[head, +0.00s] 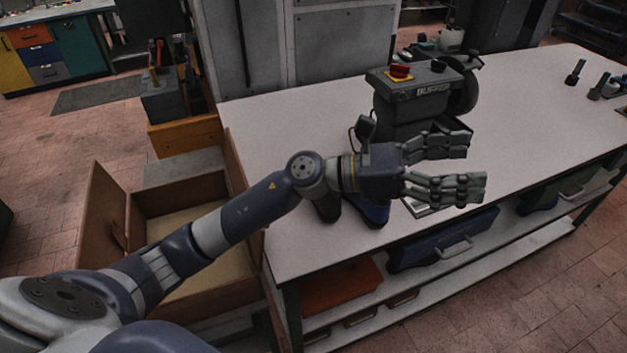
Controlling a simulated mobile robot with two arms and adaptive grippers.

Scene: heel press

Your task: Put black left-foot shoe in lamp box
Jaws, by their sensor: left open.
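My left gripper (475,167) is open and empty above the bench top, its fingers pointing right, in front of the buffer machine. Below my left wrist, a black shoe (327,209) and a blue shoe (373,214) stand side by side near the bench's front edge. My arm hides most of both, so I cannot tell which foot each is for. An open brown box (108,215) with raised flaps stands left of the bench, partly behind my left arm. It looks empty where I can see in; no lamp label is readable. My right gripper is out of view.
The grey buffer (410,105) with a red button stands on the white bench (540,110). Small dark tools (575,73) lie at its far right. The lower shelf holds a blue case (420,257) and an orange bin (335,290). The bench's right half is mostly clear.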

